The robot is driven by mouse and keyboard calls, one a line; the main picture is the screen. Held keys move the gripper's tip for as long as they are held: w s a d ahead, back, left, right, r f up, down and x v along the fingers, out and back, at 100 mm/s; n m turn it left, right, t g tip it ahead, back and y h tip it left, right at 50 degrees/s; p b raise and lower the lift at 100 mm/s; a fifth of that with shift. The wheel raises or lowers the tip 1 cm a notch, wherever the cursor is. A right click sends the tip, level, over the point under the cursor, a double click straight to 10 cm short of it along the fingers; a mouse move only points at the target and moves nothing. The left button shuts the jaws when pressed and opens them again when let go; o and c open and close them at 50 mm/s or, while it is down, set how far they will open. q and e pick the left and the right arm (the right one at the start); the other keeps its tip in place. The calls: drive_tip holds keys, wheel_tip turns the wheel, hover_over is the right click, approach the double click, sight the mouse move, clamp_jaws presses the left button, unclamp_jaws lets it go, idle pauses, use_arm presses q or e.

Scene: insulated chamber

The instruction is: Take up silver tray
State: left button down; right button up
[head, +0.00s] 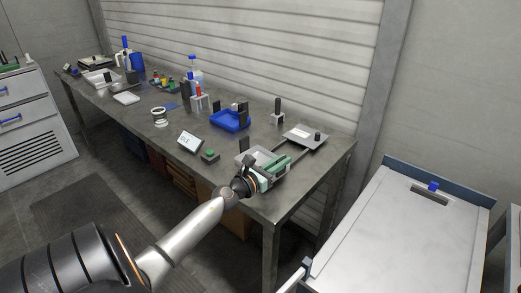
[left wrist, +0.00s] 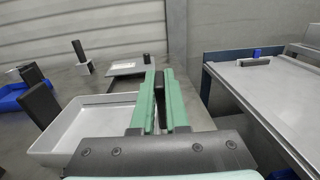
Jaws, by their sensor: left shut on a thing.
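The silver tray (head: 249,155) is a shallow, open, light grey tray near the front right edge of the dark workbench. It also shows in the left wrist view (left wrist: 62,143), left of the fingers, and looks empty and level. My left gripper (head: 277,166), with green fingers, is shut on the tray's right side. In the left wrist view the fingers (left wrist: 155,103) are close together at that side, and they hide part of the rim. I cannot tell whether the tray touches the bench. My right gripper is not in view.
A flat plate device (head: 304,137) with a black knob stands behind the tray. A blue bin (head: 230,121), a small display (head: 190,141) and a green-topped box (head: 210,156) are to its left. A white-topped cart (head: 390,235) stands right of the workbench (head: 312,165).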

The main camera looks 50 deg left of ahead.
use_arm(q)
drive_tip(key=shift+r+p, duration=3.05)
drive_tip(key=shift+r, duration=0.35)
